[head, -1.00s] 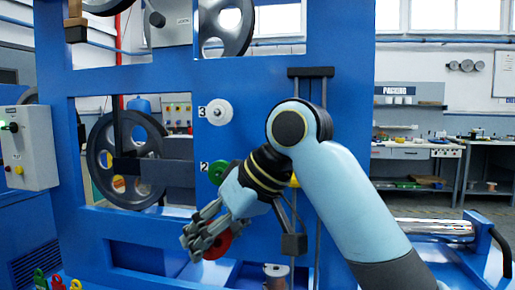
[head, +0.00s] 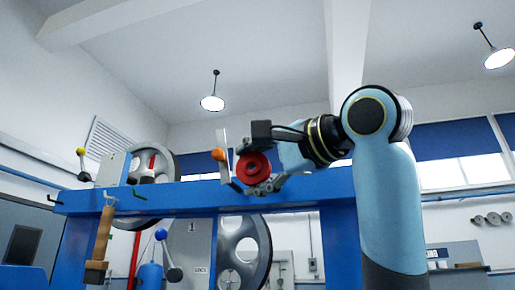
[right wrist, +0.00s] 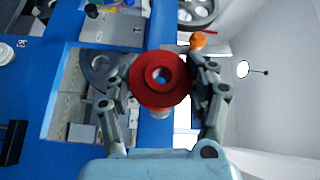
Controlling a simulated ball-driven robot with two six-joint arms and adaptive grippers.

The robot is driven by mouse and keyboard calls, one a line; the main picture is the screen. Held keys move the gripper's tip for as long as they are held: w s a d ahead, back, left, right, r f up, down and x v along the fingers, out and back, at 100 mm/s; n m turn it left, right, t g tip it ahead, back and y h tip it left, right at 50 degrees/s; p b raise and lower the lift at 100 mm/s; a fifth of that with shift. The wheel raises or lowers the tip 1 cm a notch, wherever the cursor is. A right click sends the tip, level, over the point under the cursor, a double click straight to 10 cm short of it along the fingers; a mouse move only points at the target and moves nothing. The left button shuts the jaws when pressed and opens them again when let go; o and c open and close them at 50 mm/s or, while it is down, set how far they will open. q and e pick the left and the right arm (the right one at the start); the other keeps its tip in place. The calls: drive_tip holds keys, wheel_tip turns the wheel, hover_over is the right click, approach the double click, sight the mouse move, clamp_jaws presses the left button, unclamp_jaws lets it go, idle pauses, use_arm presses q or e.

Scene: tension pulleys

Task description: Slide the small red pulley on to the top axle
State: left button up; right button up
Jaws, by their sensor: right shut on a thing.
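The small red pulley (head: 253,168) is held by my right gripper (head: 262,184) near the top beam of the blue frame, in the head view. In the right wrist view the red pulley (right wrist: 144,72) sits between the two fingers of my right gripper (right wrist: 160,78), its hole facing the camera. The gripper is shut on it. I cannot make out the top axle; the pulley hides part of the frame behind it. My left gripper is in neither view.
An orange-knobbed lever (head: 218,155) stands close left of the pulley. The blue top beam (head: 180,198) runs below it. Large grey wheels (head: 246,252) show behind the frame. A brown-handled tool (head: 103,235) hangs at left.

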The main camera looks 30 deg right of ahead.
drive_tip(key=shift+s+d+r, duration=0.1)
drive_tip(key=shift+s+r, duration=0.05)
drive_tip(key=shift+r, duration=0.3)
drive_tip(key=shift+s+d+r, duration=0.1)
drive_tip(key=shift+r, duration=0.3)
drive_tip(key=shift+w+d, duration=0.45)
drive_tip(key=shift+w+d+f+b, duration=0.15)
drive_tip(key=shift+w+d+b, duration=0.15)
drive_tip(key=shift+w+d, duration=0.25)
drive_tip(key=shift+w+d+f+b, duration=0.1)
drive_tip(key=shift+w+d+b, duration=0.2)
drive_tip(key=shift+d, duration=0.3)
drive_tip(key=shift+w+d+r+b, duration=0.2)
drive_tip(key=shift+w+d+b, duration=0.45)
drive_tip(key=shift+w+d, duration=0.35)
drive_tip(key=shift+w+d, duration=0.15)
drive_tip(key=shift+d, duration=0.05)
